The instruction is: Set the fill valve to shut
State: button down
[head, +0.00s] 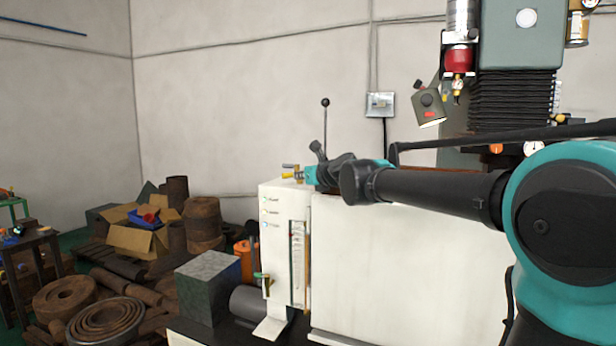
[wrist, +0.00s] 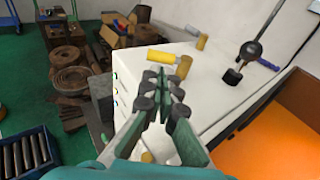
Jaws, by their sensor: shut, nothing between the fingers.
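A white cabinet (head: 275,245) has small coloured labels and a sight tube on its front. On its top left corner is a yellow-handled fitting (head: 289,175). In the wrist view a yellow handle (wrist: 160,57) lies crosswise just beyond my fingertips, with a second yellow piece (wrist: 184,66) beside it and another yellow piece (wrist: 201,42) farther back. A green-handled valve (head: 262,279) sits low on the cabinet front. I cannot tell which one is the fill valve. My gripper (wrist: 165,86) is shut and empty, close to the crosswise yellow handle; contact cannot be told.
A black-knobbed lever (wrist: 250,50) stands on the cabinet top, right of my gripper. A grey block (head: 208,285) stands left of the cabinet. Boxes and rusty scrap (head: 205,222) fill the floor at left. An orange surface (wrist: 272,125) lies right in the wrist view.

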aim_at(285, 175)
jog(key=shift+x, duration=2.4)
jog(key=shift+w+a, duration=0.15)
jog(key=shift+a, duration=0.45)
jog(key=shift+w+a, duration=0.35)
jog(key=shift+a, duration=0.3)
jog(key=shift+r+x, duration=0.15)
jog(key=shift+x, duration=0.55)
jog(key=shift+r+x, duration=0.1)
jog(key=shift+x, duration=0.6)
jog(key=shift+w, duration=0.1)
